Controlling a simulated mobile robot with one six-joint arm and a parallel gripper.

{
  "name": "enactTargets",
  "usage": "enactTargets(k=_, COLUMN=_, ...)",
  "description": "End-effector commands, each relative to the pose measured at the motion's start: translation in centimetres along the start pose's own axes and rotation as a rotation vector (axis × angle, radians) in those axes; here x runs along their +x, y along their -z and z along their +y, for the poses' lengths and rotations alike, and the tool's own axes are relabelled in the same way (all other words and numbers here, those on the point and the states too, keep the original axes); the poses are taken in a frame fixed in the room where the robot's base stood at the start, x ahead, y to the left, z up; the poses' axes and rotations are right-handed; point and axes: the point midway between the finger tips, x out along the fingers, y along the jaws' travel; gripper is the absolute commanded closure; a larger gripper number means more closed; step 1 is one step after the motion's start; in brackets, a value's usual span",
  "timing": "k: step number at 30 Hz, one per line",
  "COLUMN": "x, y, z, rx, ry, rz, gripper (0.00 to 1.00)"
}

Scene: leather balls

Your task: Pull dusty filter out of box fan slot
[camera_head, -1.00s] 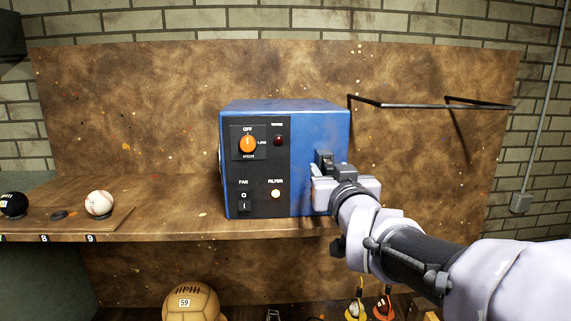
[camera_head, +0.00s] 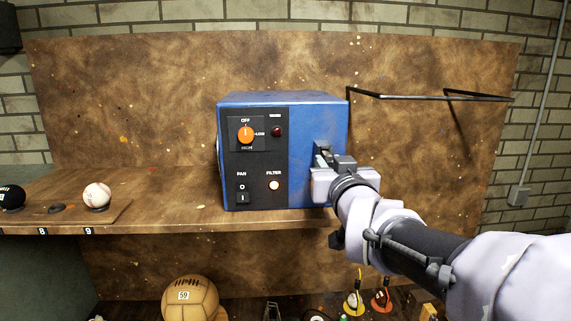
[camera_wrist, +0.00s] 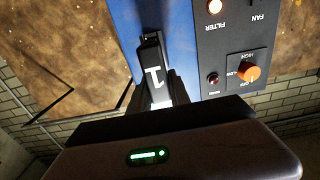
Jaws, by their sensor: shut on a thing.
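The box fan (camera_head: 305,150) is a blue box with a black front panel, standing on the wooden shelf. A narrow dark filter end with white marking (camera_wrist: 154,74) sticks out of its blue face in the wrist view. My gripper (camera_head: 330,160) is at the right part of the front face and is shut on this filter end. The dark fingers (camera_wrist: 157,92) stand on both sides of it in the wrist view. The rest of the filter is hidden inside the box.
The panel has an orange knob (camera_head: 246,134), a dark red lamp (camera_head: 277,132), a lit filter lamp (camera_head: 274,185) and a fan switch (camera_head: 242,197). A black wire bracket (camera_head: 430,98) juts out at right. A baseball (camera_head: 97,195) sits at left.

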Motion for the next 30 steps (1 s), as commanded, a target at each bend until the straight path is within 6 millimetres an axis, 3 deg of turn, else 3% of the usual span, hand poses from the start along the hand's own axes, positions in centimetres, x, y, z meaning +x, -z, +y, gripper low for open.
enactTargets(k=30, x=-5.0, y=0.0, z=0.0, rx=-0.001, ry=0.0, rz=0.003, gripper=1.0)
